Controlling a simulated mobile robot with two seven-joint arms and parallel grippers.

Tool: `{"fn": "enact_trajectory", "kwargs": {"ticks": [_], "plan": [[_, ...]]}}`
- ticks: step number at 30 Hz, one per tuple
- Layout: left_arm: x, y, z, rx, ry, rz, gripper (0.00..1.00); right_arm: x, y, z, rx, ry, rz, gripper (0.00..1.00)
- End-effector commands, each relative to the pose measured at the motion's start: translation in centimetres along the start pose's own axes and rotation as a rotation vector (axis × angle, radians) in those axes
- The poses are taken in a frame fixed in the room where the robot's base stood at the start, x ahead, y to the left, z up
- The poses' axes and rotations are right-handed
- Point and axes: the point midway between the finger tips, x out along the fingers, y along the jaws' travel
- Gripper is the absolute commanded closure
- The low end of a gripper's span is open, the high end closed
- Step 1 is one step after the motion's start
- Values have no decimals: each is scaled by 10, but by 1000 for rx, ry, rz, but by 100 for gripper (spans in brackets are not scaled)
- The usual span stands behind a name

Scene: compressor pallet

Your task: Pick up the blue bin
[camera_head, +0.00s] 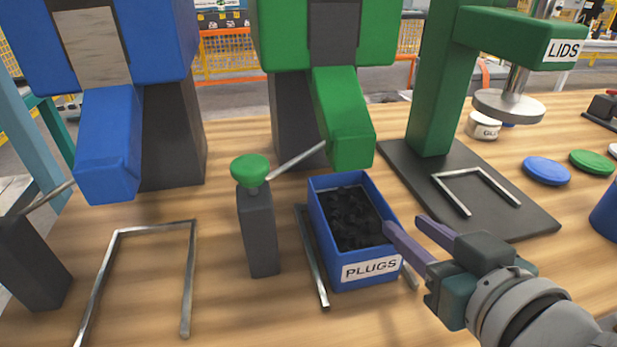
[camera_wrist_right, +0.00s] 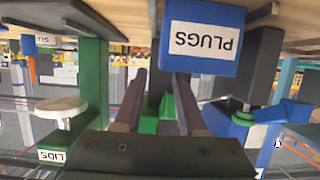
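The blue bin (camera_head: 371,274) is labelled PLUGS, holds dark plugs, and stands on the wooden table below the green dispenser. It also shows upside down in the right wrist view (camera_wrist_right: 202,64). My right gripper (camera_head: 406,225) is open at the bin's right side. One finger overlaps the bin's right wall in the head view; the other is farther right, apart from it. In the right wrist view the fingers (camera_wrist_right: 160,72) are apart with nothing gripped; one tip lies near the bin's edge. I cannot tell whether it touches. My left gripper is not in view.
A metal guide rail (camera_head: 312,258) lies along the bin's left side. A dark post with a green knob (camera_head: 258,225) stands left of it. The green LIDS press (camera_head: 437,90) is at the right behind, with blue (camera_head: 547,170) and green (camera_head: 592,162) discs beside its base.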

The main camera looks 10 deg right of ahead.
Motion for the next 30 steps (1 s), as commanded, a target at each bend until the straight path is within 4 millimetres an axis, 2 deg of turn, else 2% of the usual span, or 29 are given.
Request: {"fn": "enact_trajectory", "kwargs": {"ticks": [3, 10, 18, 27, 30], "plan": [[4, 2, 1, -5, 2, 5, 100, 19, 0, 0, -1, 1, 1, 60], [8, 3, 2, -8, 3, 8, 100, 38, 0, -1, -1, 0, 1, 60], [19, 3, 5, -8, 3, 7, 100, 76, -1, -1, -1, 0, 1, 60], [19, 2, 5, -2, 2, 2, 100, 81, -1, -2, 1, -2, 1, 60], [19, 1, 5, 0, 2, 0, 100, 81, -1, -2, 1, -2, 1, 70]]}}
